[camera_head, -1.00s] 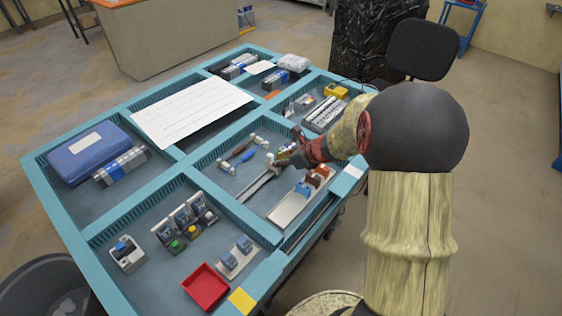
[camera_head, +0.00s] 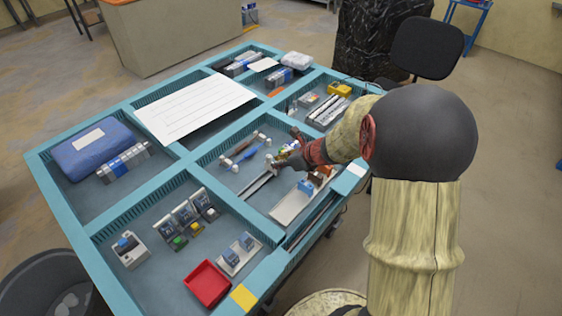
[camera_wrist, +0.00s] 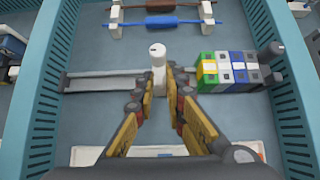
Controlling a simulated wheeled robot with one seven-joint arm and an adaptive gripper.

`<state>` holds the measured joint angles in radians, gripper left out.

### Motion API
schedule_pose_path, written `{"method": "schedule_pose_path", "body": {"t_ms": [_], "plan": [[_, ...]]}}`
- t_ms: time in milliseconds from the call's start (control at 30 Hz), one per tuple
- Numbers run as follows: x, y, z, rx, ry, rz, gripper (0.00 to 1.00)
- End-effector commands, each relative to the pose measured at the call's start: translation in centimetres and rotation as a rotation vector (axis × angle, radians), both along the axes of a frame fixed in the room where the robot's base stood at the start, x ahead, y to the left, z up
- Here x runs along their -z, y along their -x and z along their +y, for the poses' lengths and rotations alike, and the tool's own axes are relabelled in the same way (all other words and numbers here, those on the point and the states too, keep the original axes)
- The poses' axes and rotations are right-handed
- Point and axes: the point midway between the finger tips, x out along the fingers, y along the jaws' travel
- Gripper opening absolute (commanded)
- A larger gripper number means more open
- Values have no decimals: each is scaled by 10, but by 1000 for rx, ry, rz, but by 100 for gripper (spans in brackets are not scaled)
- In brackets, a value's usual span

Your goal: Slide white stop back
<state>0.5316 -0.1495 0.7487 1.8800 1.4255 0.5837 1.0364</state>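The white stop (camera_wrist: 158,58) is an upright white post with a rounded top, standing on a pale metal rail (camera_wrist: 100,83) in the wrist view. My gripper (camera_wrist: 159,75) has one fingertip close at each side of the post. The finger gap is hardly wider than the post, and I cannot tell whether the pads touch it. In the head view my gripper (camera_head: 278,165) is low over the middle compartment, and its fingers hide much of the post. The rail (camera_head: 258,185) shows in front of it.
Green, grey and blue blocks with a dark end piece (camera_wrist: 275,50) sit right of the post. Brown and blue cylinders (camera_wrist: 160,20) lie on white holders behind. A pale strip with blocks (camera_head: 290,207) lies in front. Teal dividers (camera_head: 235,215) wall the compartment.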

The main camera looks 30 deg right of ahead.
Motion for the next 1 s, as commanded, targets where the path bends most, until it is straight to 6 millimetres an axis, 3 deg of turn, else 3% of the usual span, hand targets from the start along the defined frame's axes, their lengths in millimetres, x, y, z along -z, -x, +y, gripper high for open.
{"method": "schedule_pose_path", "body": {"t_ms": [300, 633, 767, 1000], "plan": [[0, 0, 0, 1, -1, 0, 29], [-2, 2, -2, 1, 1, 0, 29], [-13, 11, -5, 1, 2, -3, 29], [-47, 43, -17, 4, 3, -2, 29]]}}
